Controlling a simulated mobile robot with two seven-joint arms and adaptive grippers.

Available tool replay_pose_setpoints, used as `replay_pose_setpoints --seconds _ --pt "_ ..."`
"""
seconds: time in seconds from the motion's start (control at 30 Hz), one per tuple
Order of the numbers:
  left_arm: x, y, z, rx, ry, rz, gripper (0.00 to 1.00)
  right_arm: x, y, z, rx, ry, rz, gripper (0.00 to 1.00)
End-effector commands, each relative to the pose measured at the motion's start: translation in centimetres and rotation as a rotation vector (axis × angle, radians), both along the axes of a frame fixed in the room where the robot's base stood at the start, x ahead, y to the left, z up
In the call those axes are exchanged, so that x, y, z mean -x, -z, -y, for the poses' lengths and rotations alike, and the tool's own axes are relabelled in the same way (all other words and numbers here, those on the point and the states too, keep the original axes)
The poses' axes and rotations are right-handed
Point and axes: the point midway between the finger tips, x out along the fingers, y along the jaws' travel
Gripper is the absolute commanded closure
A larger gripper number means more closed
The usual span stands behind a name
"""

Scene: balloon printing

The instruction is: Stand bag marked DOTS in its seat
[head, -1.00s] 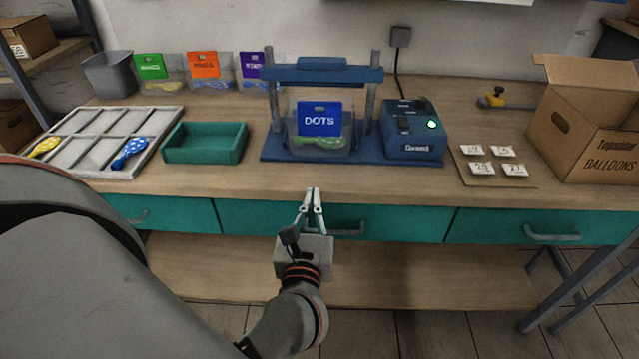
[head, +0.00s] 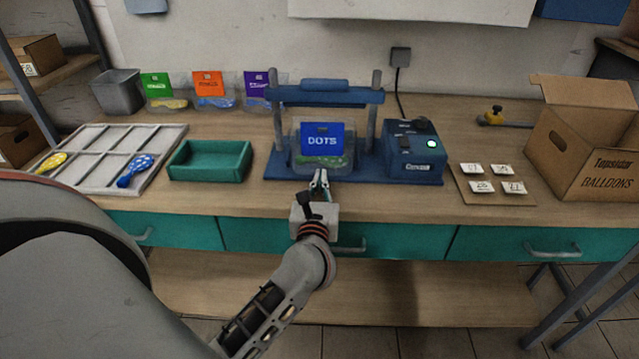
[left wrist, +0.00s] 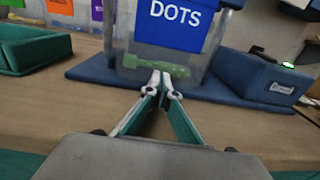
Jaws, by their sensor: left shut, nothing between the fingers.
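The bag marked DOTS (head: 323,163) is clear with a blue header card and something green inside. It stands upright in the blue press frame (head: 280,168), below the crossbar. The bag also shows large in the left wrist view (left wrist: 205,50). My left gripper (head: 319,174) is shut and empty, in front of the bag's lower part. In the left wrist view its fingertips (left wrist: 162,74) overlap the bag's bottom edge; I cannot tell whether they touch it. My right gripper is not in view.
A blue control box with a green light (head: 415,155) stands right of the frame. A green tray (head: 238,172) and a divided grey tray (head: 100,160) with balloons lie left. Other bags (head: 210,92) stand behind. A cardboard box (head: 590,150) and cards (head: 482,187) are right.

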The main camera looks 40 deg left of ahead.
Motion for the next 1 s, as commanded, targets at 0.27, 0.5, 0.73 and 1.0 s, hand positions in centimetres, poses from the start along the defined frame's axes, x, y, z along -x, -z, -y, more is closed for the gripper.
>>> replay_pose_setpoints --seconds 0.27,0.5,0.73,1.0 --pt "-0.2 0.0 -0.1 -0.001 0.0 0.0 1.0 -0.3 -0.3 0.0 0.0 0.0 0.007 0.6" --pt "-2.1 -0.1 -1.1 -0.002 0.0 0.001 1.0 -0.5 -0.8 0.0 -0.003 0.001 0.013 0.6" --pt "-2.0 0.0 -1.1 0.0 0.0 0.001 1.0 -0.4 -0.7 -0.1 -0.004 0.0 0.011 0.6" --pt "-2.0 0.0 -0.5 0.0 0.0 0.001 1.0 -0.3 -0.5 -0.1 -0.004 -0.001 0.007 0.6"
